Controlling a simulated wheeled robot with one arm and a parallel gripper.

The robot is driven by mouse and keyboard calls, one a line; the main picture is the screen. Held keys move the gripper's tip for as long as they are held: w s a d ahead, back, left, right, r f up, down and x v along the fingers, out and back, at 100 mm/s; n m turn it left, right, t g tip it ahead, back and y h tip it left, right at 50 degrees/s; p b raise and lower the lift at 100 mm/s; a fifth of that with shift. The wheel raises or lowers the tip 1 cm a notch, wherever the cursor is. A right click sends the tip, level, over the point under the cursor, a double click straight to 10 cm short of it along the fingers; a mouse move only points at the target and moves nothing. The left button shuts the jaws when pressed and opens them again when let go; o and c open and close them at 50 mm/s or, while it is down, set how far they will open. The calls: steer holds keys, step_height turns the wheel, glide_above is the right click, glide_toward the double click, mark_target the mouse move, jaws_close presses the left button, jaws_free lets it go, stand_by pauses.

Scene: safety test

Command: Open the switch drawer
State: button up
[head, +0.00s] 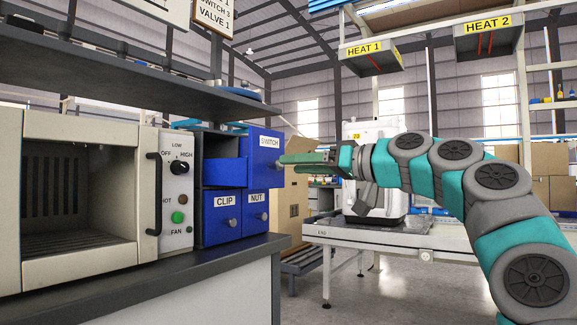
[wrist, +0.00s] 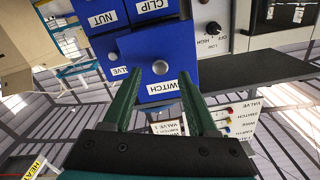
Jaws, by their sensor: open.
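The blue switch drawer (head: 263,150) stands out from its cabinet in the head view, with its side showing, so it is at least partly open. Its label reads SWITCH. My gripper (head: 284,159) is right in front of the drawer face. In the wrist view my gripper (wrist: 150,90) is open, its two green fingers apart. The knob lies just beyond the fingertips, in line with the gap. I see nothing held. Contact with the drawer cannot be told.
The CLIP drawer (head: 222,217) and NUT drawer (head: 255,213) are below, flush in the cabinet. An oven-like box with a control panel (head: 178,205) stands to the left on the grey counter (head: 150,283). A shelf (head: 110,75) hangs above. A white table (head: 365,238) is behind my arm.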

steer(key=v, duration=0.4)
steer(key=shift+s+d, duration=0.1)
